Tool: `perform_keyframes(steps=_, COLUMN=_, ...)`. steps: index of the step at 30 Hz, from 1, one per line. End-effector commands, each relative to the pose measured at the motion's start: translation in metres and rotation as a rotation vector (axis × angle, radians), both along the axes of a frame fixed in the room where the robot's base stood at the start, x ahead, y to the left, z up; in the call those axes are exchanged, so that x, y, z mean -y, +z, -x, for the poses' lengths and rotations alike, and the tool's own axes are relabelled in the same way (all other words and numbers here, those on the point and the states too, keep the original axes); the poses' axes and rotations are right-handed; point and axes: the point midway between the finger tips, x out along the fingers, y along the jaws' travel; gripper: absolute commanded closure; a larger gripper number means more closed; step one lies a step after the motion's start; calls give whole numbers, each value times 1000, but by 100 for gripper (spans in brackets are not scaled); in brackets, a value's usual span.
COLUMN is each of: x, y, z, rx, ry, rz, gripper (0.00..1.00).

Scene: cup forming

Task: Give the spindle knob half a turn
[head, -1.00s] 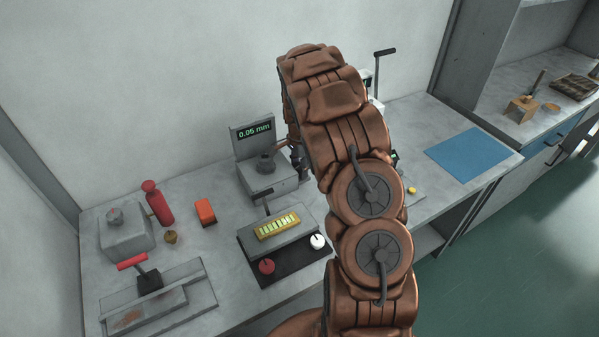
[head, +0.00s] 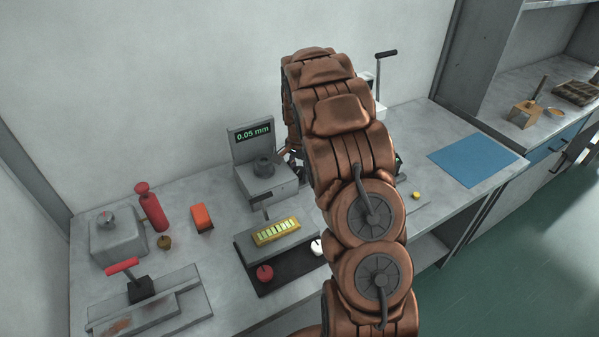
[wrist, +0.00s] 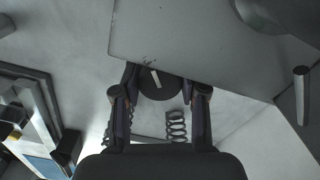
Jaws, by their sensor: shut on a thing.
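The spindle knob (wrist: 160,85) is dark and round with a white mark line, and sits at a grey box face in the wrist view. My gripper (wrist: 160,92) has one finger on each side of it and is shut on it. The mark slants slightly. My gripper is mostly hidden behind my arm at the gauge's right side, and the spindle knob cannot be made out there.
Left of the gauge are an orange block (head: 202,218), a red bottle (head: 151,207), a grey box (head: 117,240) and a red-handled lever (head: 122,266). A blue mat (head: 473,160) lies right. A coil spring (wrist: 176,126) shows below the knob.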

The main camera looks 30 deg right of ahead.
Motion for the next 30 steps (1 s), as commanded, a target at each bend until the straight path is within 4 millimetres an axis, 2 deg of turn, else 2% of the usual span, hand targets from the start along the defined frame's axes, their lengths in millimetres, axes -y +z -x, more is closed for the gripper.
perform_keyframes(steps=3, x=0, y=0, z=0, rx=-1, ry=0, rz=0, gripper=93)
perform_keyframes(steps=4, x=0, y=0, z=0, rx=-1, ry=-1, rz=0, gripper=55)
perform_keyframes(steps=10, x=0, y=0, z=0, rx=-1, ry=-1, rz=0, gripper=34)
perform_keyframes(steps=22, x=0, y=2, z=0, rx=0, ry=-21, rz=0, gripper=33)
perform_keyframes(steps=30, x=1, y=6, z=1, rx=-3, ry=-192, rz=0, gripper=33)
